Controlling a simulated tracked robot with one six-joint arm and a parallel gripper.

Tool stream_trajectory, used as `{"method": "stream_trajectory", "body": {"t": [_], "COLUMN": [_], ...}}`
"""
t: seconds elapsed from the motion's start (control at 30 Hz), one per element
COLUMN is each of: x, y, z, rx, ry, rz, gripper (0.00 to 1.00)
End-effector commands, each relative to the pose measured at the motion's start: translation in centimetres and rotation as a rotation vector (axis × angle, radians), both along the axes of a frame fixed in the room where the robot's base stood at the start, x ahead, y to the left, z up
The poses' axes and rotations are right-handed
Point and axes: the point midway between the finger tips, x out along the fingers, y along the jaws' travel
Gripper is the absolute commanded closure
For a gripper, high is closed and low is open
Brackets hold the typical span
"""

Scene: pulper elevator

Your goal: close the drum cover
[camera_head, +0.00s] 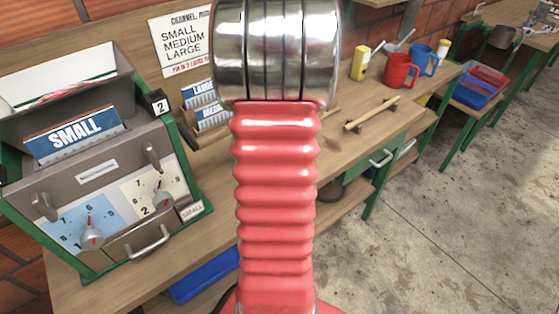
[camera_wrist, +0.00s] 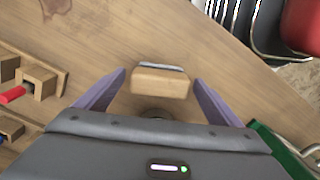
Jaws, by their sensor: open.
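In the head view a green and grey machine (camera_head: 95,170) stands on the bench at the left, with dials, latches and a front handle (camera_head: 148,243). A blue SMALL plate (camera_head: 75,137) stands in its upper part, below a grey hopper-like top (camera_head: 60,70). I cannot tell which part is the drum cover. In the wrist view my gripper (camera_wrist: 160,92) is open, its two purple fingers apart over the bench. A pale wooden block (camera_wrist: 160,82) shows between them in the picture; I cannot tell whether it is within reach. The head view does not show the fingers.
My red arm hides the middle of the head view. The bench (camera_head: 345,150) bears a plate rack (camera_head: 207,112), a wooden bar (camera_head: 372,113), a yellow container (camera_head: 360,62), a red mug (camera_head: 400,70) and a blue mug (camera_head: 424,60). Concrete floor (camera_head: 450,210) is free at right.

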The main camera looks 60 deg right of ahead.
Motion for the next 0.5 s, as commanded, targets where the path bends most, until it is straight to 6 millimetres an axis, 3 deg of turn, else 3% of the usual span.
{"method": "stream_trajectory", "body": {"t": [0.1, 0.5], "x": [0.01, 0.02], "y": [0.0, 0.0], "z": [0.02, 0.02], "rx": [0.0, 0.0], "ry": [0.0, 0.0], "rz": [0.0, 0.0], "gripper": [0.12, 0.41]}}
